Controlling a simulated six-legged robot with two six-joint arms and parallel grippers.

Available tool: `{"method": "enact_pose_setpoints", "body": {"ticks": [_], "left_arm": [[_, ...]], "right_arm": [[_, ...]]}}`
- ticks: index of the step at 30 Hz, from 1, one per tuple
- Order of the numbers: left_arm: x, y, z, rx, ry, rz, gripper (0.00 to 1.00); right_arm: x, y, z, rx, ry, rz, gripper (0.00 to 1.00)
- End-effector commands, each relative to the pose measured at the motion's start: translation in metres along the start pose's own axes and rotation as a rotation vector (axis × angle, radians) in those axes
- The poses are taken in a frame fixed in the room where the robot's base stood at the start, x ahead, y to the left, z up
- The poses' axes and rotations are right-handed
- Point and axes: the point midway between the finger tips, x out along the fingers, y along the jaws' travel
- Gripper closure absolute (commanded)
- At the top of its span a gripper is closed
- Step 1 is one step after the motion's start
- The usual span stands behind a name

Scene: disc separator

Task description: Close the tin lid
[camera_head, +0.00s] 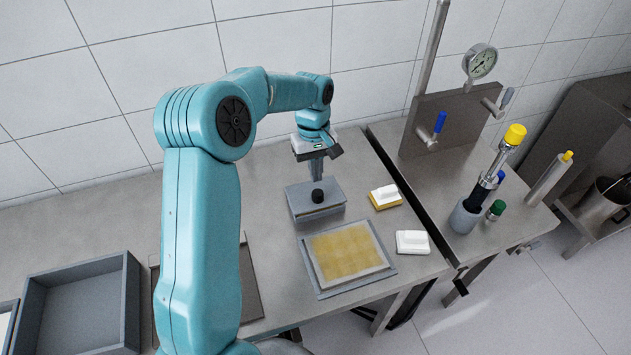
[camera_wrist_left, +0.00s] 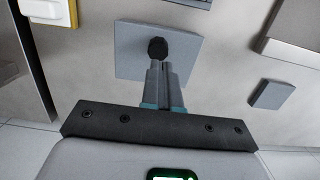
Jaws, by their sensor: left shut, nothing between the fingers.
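The grey square tin lid (camera_head: 332,189) with a black round knob (camera_head: 317,196) lies on top of the grey tin (camera_head: 320,213) on the steel table. I cannot tell whether the lid is fully seated. My left gripper (camera_head: 318,177) points down right above the knob with its fingers shut and empty. In the left wrist view the fingertips (camera_wrist_left: 158,68) are at the knob (camera_wrist_left: 158,48), over the lid (camera_wrist_left: 190,52); I cannot tell whether they touch. My right gripper is not in view.
A tray with a yellow sheet (camera_head: 348,252) lies in front of the tin. A yellow-and-white block (camera_head: 385,196) and a white block (camera_head: 412,242) are to its right. A grey bin (camera_head: 80,305) is at left. A gauge stand (camera_head: 440,120) and a cup with a yellow-capped tool (camera_head: 466,215) stand right.

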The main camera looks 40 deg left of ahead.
Motion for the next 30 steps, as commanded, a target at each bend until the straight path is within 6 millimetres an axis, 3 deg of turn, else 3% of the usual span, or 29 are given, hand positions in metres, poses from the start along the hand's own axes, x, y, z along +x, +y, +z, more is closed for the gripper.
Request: {"method": "enact_pose_setpoints", "body": {"ticks": [3, 9, 30], "left_arm": [[0.02, -0.001, 0.0, 0.0, -0.003, -0.003, 1.0], [0.04, -0.001, -0.002, 0.001, -0.002, -0.001, 1.0], [0.055, -0.001, -0.003, 0.002, -0.001, 0.0, 1.0]], "right_arm": [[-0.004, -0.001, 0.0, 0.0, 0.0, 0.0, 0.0], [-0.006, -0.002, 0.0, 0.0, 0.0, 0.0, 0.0], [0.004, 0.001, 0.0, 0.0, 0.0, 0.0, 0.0]]}}
